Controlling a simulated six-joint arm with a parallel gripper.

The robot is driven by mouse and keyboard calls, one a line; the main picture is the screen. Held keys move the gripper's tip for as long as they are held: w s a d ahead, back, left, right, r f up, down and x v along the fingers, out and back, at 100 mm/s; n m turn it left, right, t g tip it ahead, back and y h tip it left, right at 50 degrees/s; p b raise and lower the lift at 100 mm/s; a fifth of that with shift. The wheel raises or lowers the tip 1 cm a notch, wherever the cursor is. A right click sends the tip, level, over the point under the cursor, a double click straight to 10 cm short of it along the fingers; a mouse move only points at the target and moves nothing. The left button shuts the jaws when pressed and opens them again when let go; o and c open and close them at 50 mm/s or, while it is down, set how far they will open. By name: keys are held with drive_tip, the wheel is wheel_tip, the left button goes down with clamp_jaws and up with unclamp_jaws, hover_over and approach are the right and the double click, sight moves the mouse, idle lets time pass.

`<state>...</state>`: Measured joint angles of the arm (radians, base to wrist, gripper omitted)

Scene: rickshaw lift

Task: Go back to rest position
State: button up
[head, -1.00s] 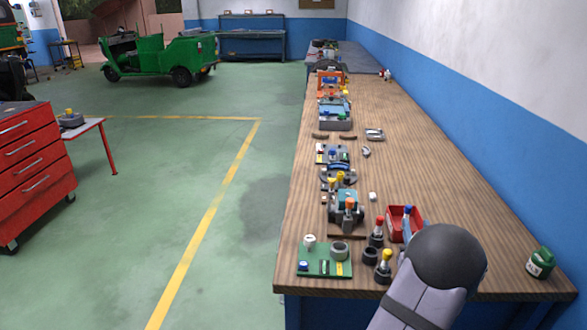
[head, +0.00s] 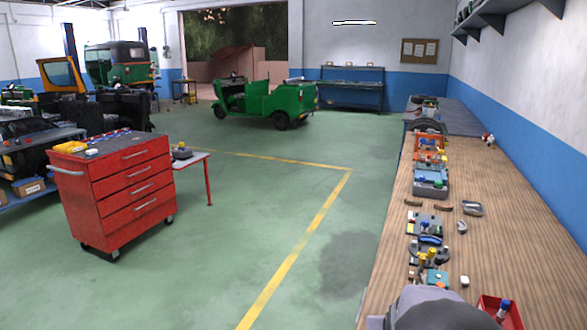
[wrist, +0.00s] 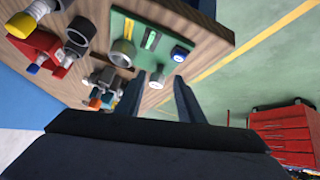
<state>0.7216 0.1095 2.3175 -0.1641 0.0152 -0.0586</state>
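My gripper (wrist: 158,88) shows in the wrist view with its two dark fingers apart. In the head view, only a grey rounded part of my arm shows at the bottom edge, over the near end of the wooden workbench (head: 520,235); the gripper itself is out of that picture. The wrist view also shows the bench (wrist: 208,47), with a green board (wrist: 128,27) near its edge, beyond the fingertips.
A red bin (head: 487,303) and several small tools and parts stand on the bench. It also shows in the wrist view (wrist: 42,48). A red drawer cabinet (head: 125,190) stands on the floor at left. Open green floor (head: 240,240) lies between cabinet and bench.

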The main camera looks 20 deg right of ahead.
drive_tip(key=a+n+g+y+p, duration=0.1)
drive_tip(key=a+n+y+p, duration=0.15)
drive_tip(key=a, duration=1.05)
drive_tip(key=s+a+n+g+y+p, duration=0.1)
drive_tip(key=s+a+g, duration=0.1)
drive_tip(key=s+a, duration=0.4)
drive_tip(key=s+a+n+g+y+p, duration=0.1)
drive_tip(key=s+a+n+g+y, duration=0.1)
drive_tip(key=s+a, duration=0.4)
drive_tip(key=a+g, duration=0.1)
drive_tip(key=a, duration=0.4)
